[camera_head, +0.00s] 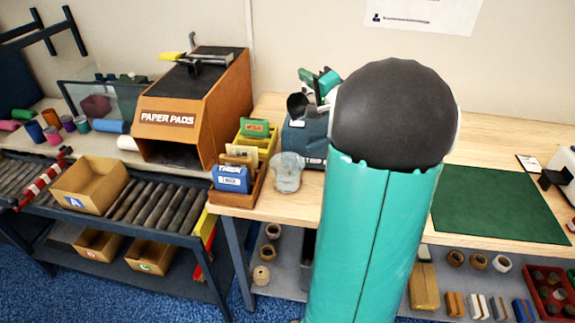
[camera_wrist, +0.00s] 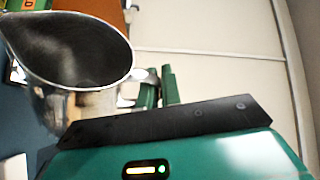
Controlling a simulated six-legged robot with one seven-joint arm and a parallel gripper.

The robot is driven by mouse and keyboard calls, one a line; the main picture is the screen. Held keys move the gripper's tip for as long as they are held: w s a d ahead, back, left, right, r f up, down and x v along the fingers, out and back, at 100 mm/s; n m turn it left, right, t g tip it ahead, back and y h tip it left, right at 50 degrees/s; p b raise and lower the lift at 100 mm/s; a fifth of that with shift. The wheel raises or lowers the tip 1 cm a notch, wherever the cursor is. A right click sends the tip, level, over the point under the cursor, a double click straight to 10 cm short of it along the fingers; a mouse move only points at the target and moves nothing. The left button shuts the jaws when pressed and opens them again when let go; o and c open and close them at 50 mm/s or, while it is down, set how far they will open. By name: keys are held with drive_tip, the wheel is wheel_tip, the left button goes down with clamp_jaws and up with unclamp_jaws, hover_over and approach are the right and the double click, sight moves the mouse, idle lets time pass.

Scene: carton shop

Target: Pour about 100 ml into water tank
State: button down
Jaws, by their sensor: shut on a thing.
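My gripper (camera_wrist: 158,88) is shut on the handle of a shiny metal jug (camera_wrist: 98,105) in the wrist view. The jug's wide mouth shows at upper left, with a dark inside; no water level can be made out. In the head view my gripper (camera_head: 320,84) and the jug (camera_head: 297,105) are small and partly hidden behind my arm. The jug appears over or in front of a dark blue box (camera_head: 300,143) with partly hidden lettering. A clear grey vessel (camera_head: 287,172) stands on the bench just in front. I cannot tell which of these is the water tank.
An orange-brown "PAPER PADS" box (camera_head: 222,100) and card holders (camera_head: 236,174) stand to the left. A green mat (camera_head: 497,204) lies on the bench at right. A roller conveyor with a cardboard tray (camera_head: 90,186) is at left. My arm hides the middle of the bench.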

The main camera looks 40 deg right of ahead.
drive_tip(key=shift+s+d+n, duration=0.1)
drive_tip(key=shift+d+n, duration=0.05)
drive_tip(key=shift+n, duration=0.15)
idle(0.4)
drive_tip(key=shift+s+a+f+n+p, duration=0.15)
drive_tip(key=shift+a+n+p, duration=0.2)
drive_tip(key=shift+a+n, duration=0.2)
idle(0.7)
drive_tip(key=shift+a+f+n+t+y, duration=0.3)
drive_tip(key=shift+n+t, duration=0.1)
drive_tip(key=shift+n, duration=0.25)
idle(0.6)
drive_tip(key=d+m, duration=0.2)
drive_tip(key=d, duration=0.1)
drive_tip(key=w+d+r+m, duration=0.1)
drive_tip(key=shift+d+g, duration=0.15)
drive_tip(key=shift+g, duration=0.25)
drive_tip(key=shift+r+m, duration=0.1)
drive_tip(key=shift+m, duration=0.3)
drive_tip(key=shift+w+d+r+m+g, duration=0.15)
drive_tip(key=shift+d+m+g, duration=0.25)
drive_tip(key=shift+m, duration=0.2)
drive_tip(key=shift+d+m, duration=0.2)
drive_tip(key=shift+m, duration=0.1)
drive_tip(key=shift+d+f+m, duration=0.1)
drive_tip(key=shift+f+m, duration=0.2)
drive_tip(key=shift+f, duration=0.1)
